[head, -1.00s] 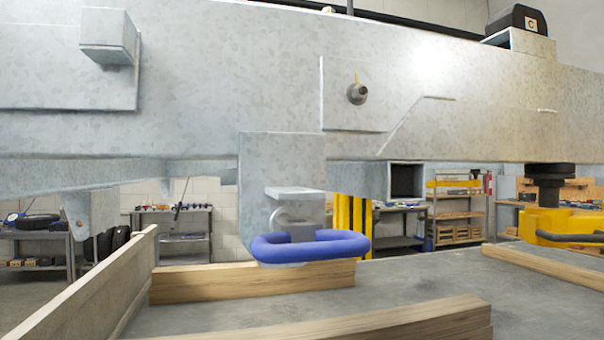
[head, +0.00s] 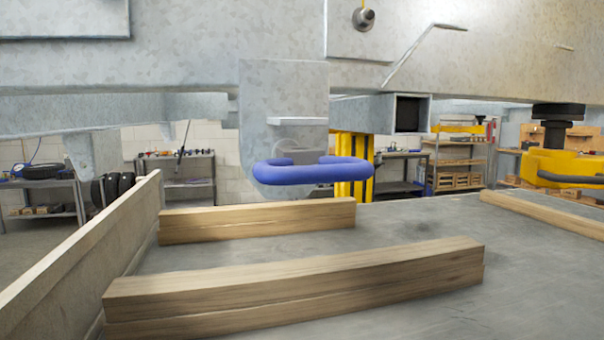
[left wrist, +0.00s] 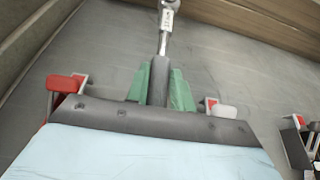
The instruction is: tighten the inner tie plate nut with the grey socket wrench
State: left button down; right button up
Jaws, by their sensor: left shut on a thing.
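In the left wrist view my left gripper (left wrist: 158,92) has green pads shut on the dark grey handle of a socket wrench (left wrist: 157,80). The wrench's bright metal shaft, with a white label, extends away toward the top of that view, and its far end is cut off. In the head view a round nut or bolt end (head: 363,17) sticks out of a plate on the grey steel frame (head: 225,50), near the top edge. I cannot tell whether it is the inner tie plate nut. Neither gripper shows in the head view.
A blue ring-shaped handle (head: 312,173) hangs below the frame. Wooden beams (head: 300,280) lie on the grey surface (head: 410,240). A yellow fixture (head: 565,168) stands at the right. A red piece (left wrist: 66,83) and a whitish piece (left wrist: 222,111) flank my left gripper.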

pick_arm(q)
jog(key=s+d+r+m+h, duration=0.1)
jog(key=s+d+r, duration=0.4)
jog(key=r, duration=0.4)
jog(key=s+d+r+m+h, duration=0.1)
jog(key=s+d+r, duration=0.4)
jog(key=r, duration=0.5)
jog(key=shift+d+r+m+t+h, duration=0.15)
jog(key=shift+d+m+t+h, duration=0.35)
jog(key=shift+d, duration=0.55)
jog(key=shift+d, duration=0.1)
